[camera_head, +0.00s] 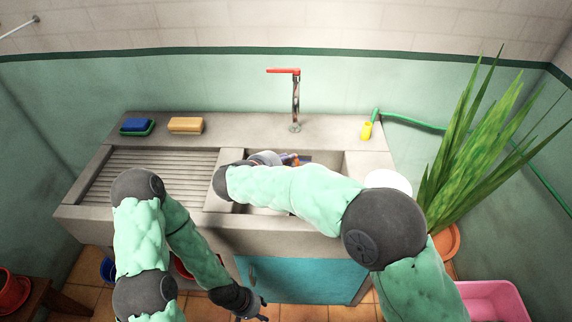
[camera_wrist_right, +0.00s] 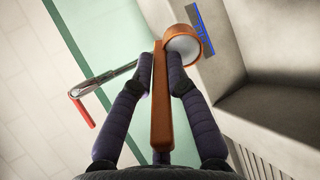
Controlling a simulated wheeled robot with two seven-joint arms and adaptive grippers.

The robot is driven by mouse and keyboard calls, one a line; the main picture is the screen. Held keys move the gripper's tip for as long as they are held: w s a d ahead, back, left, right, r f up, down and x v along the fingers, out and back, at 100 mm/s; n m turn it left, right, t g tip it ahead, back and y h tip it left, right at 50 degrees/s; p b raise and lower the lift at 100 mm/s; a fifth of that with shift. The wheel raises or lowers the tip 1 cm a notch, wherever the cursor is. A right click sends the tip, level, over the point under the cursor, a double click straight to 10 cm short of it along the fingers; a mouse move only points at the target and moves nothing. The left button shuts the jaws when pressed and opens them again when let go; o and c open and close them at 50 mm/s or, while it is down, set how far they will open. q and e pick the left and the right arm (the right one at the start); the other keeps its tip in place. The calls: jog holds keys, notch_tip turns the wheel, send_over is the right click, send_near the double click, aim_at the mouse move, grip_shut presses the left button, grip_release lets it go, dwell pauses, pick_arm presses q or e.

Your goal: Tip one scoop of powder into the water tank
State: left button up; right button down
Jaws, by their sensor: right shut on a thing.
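My right gripper (camera_wrist_right: 159,72) is shut on the handle of an orange-brown scoop (camera_wrist_right: 160,115). The scoop's round bowl, past the fingertips, shows a pale inside; I cannot tell whether this is powder. In the head view my right gripper (camera_head: 266,158) is over the basin, with a bit of the orange scoop beside it. The water tank (camera_head: 357,166) is the basin in the concrete sink unit, largely hidden by my right arm; its water cannot be made out. My left gripper (camera_head: 256,312) hangs low in front of the sink, cut by the frame edge; its opening is unclear.
A red-handled tap (camera_head: 295,95) stands behind the basin. A ribbed washboard (camera_head: 155,170) lies left, with a blue sponge (camera_head: 136,125) and a yellow block (camera_head: 186,125) behind. A yellow cup (camera_head: 366,131), a white round thing (camera_head: 392,180) and a plant (camera_head: 480,150) are right.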

jog(key=shift+s+a+f+t+h+b, duration=0.25)
jog(key=shift+f+t+h+b, duration=0.25)
jog(key=shift+b, duration=1.1)
jog(key=shift+s+f+t, duration=0.15)
jog(key=shift+f+t, duration=0.05)
jog(key=shift+t, duration=0.3)
jog(key=shift+s+a+f+t+h, duration=0.2)
jog(key=shift+t+h, duration=0.3)
jog(key=shift+t, duration=0.1)
